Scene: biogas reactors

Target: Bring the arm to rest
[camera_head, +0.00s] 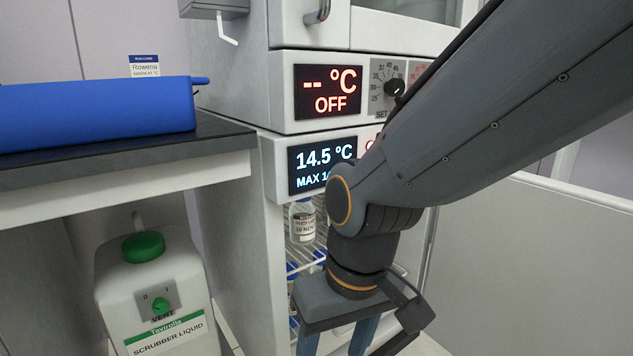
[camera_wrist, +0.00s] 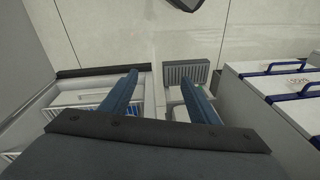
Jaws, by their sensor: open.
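My arm reaches in from the upper right in the head view and bends down at the elbow in front of the fridge unit. My gripper (camera_wrist: 160,97) shows in the wrist view with its two blue fingers apart and nothing between them. In the head view only the upper parts of the blue fingers show at the bottom edge, below my dark wrist. The gripper hangs in front of the open lower compartment, where a labelled bottle (camera_head: 303,226) stands on a wire rack. My arm hides part of the compartment and of the displays.
The upper display (camera_head: 328,92) reads OFF; the lower display (camera_head: 310,168) reads 14.5 °C. A dark-topped bench (camera_head: 110,150) with a blue object (camera_head: 95,112) is at left, above a white scrubber liquid canister (camera_head: 155,290). A pale panel (camera_head: 530,260) stands at right. White boxes with blue handles (camera_wrist: 290,95) are at right in the wrist view.

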